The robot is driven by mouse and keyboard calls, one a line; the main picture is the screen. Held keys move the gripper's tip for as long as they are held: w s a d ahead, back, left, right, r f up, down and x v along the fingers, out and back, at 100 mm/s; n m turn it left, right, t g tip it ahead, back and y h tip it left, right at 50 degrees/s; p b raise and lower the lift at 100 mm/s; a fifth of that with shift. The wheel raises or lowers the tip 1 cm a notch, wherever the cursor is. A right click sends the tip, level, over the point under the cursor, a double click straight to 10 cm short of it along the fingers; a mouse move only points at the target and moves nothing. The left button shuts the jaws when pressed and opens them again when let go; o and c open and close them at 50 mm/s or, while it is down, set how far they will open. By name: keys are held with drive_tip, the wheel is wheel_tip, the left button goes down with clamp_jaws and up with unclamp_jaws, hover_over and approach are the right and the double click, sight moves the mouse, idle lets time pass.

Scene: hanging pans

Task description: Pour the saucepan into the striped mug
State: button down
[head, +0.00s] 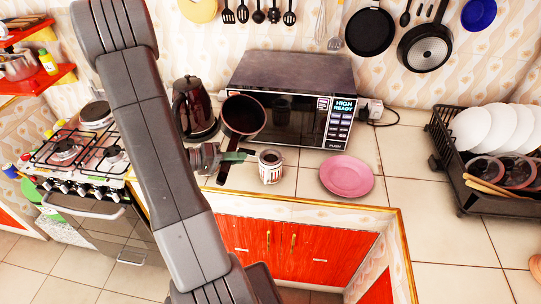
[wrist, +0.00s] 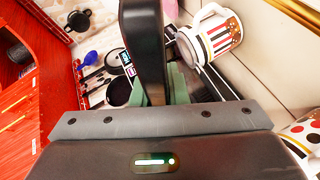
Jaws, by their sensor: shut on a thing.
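The dark saucepan (head: 243,115) is held up in front of the microwave, its open mouth showing dark inside and its handle pointing down. My gripper (head: 235,156), with green fingers, is shut on the handle. In the wrist view the black handle (wrist: 144,40) rises between the fingers (wrist: 172,88), and the pan's bowl is not clearly seen. The striped mug (head: 270,167) stands upright on the counter, just right of my gripper and below the pan. Its colored stripes show in the wrist view (wrist: 217,38). I cannot tell what is inside the pan.
A microwave (head: 290,100) stands behind the pan, with a dark kettle (head: 194,108) to its left. A pink plate (head: 347,177) lies right of the mug. A dish rack (head: 490,160) stands farther right. A dotted mug (wrist: 306,138) shows at the wrist view's lower right.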

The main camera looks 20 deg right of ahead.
drive_tip(key=shift+n+g+h, duration=0.3)
drive_tip(key=shift+n+h, duration=0.1)
drive_tip(key=shift+n, duration=0.1)
drive_tip(key=r, duration=0.6)
drive_tip(key=w+r, duration=0.1)
drive_tip(key=r, duration=0.2)
drive_tip(key=shift+a+r, duration=0.2)
drive_tip(key=shift+r, duration=0.2)
drive_tip(key=w+a+r+n+h, duration=0.1)
drive_tip(key=w+r+n+h, duration=0.1)
drive_tip(key=r, duration=0.3)
drive_tip(key=shift+w+a+r+n+g, duration=0.25)
drive_tip(key=shift+w+r+n+g, duration=0.15)
drive_tip(key=shift+w+n, duration=0.1)
